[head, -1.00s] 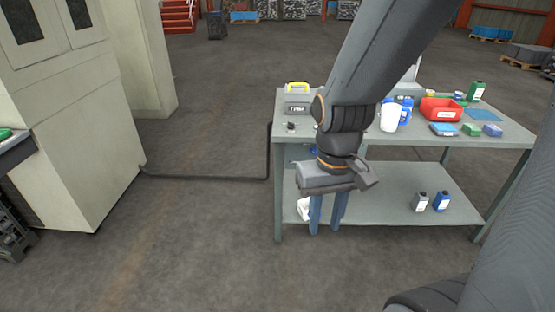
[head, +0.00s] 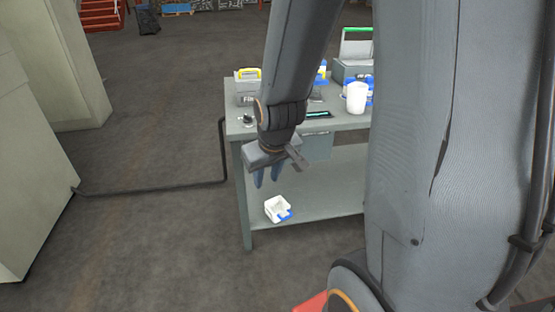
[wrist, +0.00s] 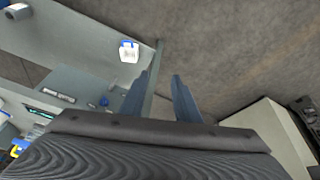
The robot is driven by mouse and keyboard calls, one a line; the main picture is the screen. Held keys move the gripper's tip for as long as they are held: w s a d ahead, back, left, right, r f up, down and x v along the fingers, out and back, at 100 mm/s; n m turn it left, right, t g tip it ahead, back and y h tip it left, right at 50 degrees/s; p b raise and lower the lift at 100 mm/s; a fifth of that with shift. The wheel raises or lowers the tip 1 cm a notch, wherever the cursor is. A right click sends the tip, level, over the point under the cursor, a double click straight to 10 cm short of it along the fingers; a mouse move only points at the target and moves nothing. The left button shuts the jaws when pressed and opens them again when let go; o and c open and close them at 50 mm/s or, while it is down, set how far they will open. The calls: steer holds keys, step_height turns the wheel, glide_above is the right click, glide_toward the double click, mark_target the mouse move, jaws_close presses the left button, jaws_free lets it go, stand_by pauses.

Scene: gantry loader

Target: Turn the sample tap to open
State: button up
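My gripper (head: 267,178) points down in front of the grey bench's left end, with its two blue fingers apart and nothing between them. The fingers also show in the wrist view (wrist: 163,78), spread and empty. A small blue fitting (wrist: 104,101) shows below the bench top in the wrist view, left of the fingers and apart from them. It may be the sample tap, but it is too small to tell its handle position. In the head view my arm hides that spot. A white container with a blue part (head: 277,207) sits on the lower shelf.
The grey bench (head: 240,160) carries a yellow-handled case (head: 247,88), a small black knob (head: 248,119), a white cup (head: 356,98) and a green-edged box (head: 352,68). A dark pipe (head: 150,188) runs along the floor to the bench. The floor in front is clear.

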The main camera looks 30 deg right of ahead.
steer(key=shift+w+d+f+n+t+h+b, duration=0.65)
steer(key=shift+w+d+f+t+b, duration=1.55)
steer(key=shift+w+d+f+b, duration=2.2)
steer(key=shift+w+d+f+n+t+h+b, duration=0.35)
steer(key=shift+w+d+f+t+h+b, duration=1.05)
steer(key=shift+w+b, duration=3.35)
steer(key=shift+w+d+f+n+t+h+b, duration=0.25)
steer(key=shift+w+d+f+n+t+b, duration=0.25)
steer(key=shift+w+d+f+t+b, duration=4.4)
steer(key=w+a+r+g+p, duration=0.1)
steer(key=r+g+p, duration=0.1)
steer(key=w+a+r+g+p, duration=0.1)
steer(key=w+p, duration=0.1)
steer(key=shift+r+g, duration=0.35)
steer(key=shift+g, duration=0.05)
jaws_close()
